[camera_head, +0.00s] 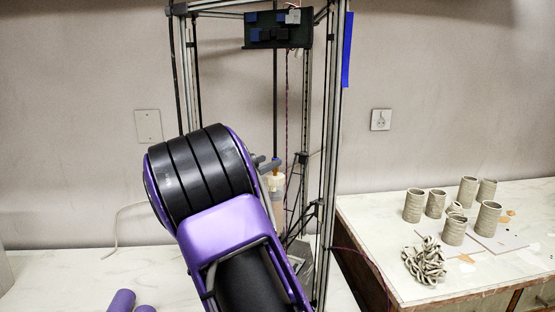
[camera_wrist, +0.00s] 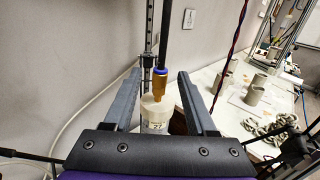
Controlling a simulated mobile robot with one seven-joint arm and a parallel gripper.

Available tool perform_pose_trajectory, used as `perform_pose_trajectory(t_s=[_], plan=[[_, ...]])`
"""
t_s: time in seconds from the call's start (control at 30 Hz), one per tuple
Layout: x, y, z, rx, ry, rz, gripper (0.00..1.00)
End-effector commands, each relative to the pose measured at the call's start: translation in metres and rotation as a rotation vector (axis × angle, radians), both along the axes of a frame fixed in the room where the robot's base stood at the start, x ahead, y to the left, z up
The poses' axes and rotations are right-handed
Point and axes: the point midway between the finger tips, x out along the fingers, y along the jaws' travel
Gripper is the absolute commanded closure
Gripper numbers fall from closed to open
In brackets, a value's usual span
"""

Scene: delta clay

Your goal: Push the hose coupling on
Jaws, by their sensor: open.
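The hose coupling (camera_wrist: 160,82) is a brass-coloured piece with a blue ring at its top, on the end of a black hose (camera_wrist: 166,35) that hangs from above. Its lower end overlaps the top of a whitish, labelled cartridge (camera_wrist: 156,113) in the wrist view; I cannot tell whether it is seated. In the head view the cartridge (camera_head: 275,196) stands upright inside the frame, partly hidden by my arm. My gripper (camera_wrist: 158,74) is open, one finger on each side of the coupling with visible gaps. How far the coupling lies from the fingertips is unclear.
A tall metal printer frame (camera_head: 329,150) surrounds the cartridge, with upright posts close to my arm. A red and blue cable (camera_wrist: 229,58) hangs to the right. Several clay cylinders (camera_head: 454,230) and a clay coil heap (camera_head: 425,262) stand on the right table (camera_head: 375,222).

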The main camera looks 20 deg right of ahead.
Motion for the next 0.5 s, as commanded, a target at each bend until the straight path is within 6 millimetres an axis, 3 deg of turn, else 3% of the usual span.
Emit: perform_pose_trajectory(t_s=[0.2,0.5], plan=[[-0.026,0.049,0.0,0.002,0.001,0.004,0.43],[-0.047,0.085,0.0,0.001,0.0,0.001,0.43]])
